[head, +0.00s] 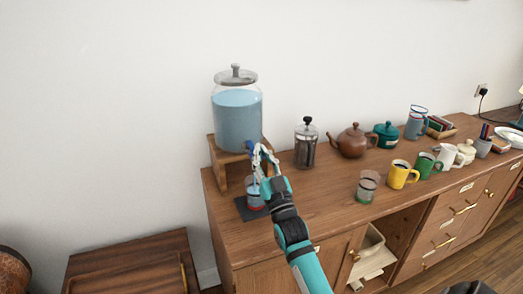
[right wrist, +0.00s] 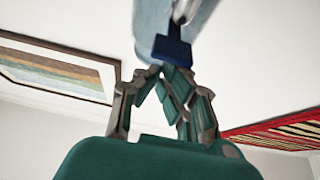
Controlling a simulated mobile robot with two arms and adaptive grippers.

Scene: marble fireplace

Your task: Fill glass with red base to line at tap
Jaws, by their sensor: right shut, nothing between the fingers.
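The glass with the red base (head: 254,206) stands upright on a dark mat (head: 243,212) below the tap. It looks bluish inside, but its liquid level and line are too small to read. A large clear dispenser (head: 237,120) of blue liquid stands on a wooden stand, with a blue tap (head: 250,147) at its lower right. My right gripper (head: 258,150) is shut and empty right at the tap, partly hiding it and the glass. In the right wrist view, the blue tap part (right wrist: 172,50) is just beyond the fingertips (right wrist: 163,72); contact is unclear. My left gripper is out of view.
Another glass (head: 367,187) stands near the counter's front edge. A French press (head: 306,145), a brown teapot (head: 352,142), a green teapot (head: 386,134), a yellow mug (head: 400,175) and a green mug (head: 426,164) stand to the right. The wooden counter (head: 320,193) is clear between glass and mat.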

